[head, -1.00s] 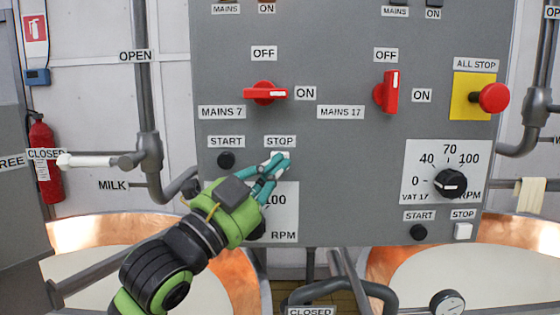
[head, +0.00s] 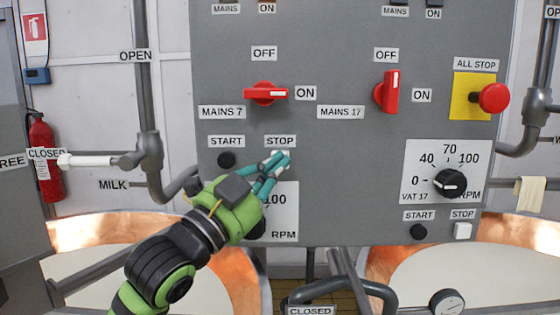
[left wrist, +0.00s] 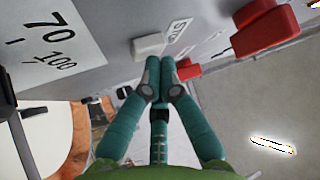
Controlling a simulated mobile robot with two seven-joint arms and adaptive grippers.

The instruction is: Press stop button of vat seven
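The vat seven stop button is a small white button below the STOP label (head: 280,141) on the grey control panel. In the head view my fingers mostly cover it; in the left wrist view the white button (left wrist: 148,46) shows just beyond the fingertips. My left gripper (head: 281,160) has its teal fingertips together, with nothing seen between them. The tips are at or very near the button; I cannot tell whether they touch it. The black start button (head: 226,160) is to the left. My right gripper is out of view.
The red MAINS 7 switch (head: 265,93) above lies toward ON. The red MAINS 17 switch (head: 391,92) stands upright toward OFF. A red all-stop button (head: 494,97) and vat 17's white stop button (head: 462,231) are at the right. Copper vats stand below.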

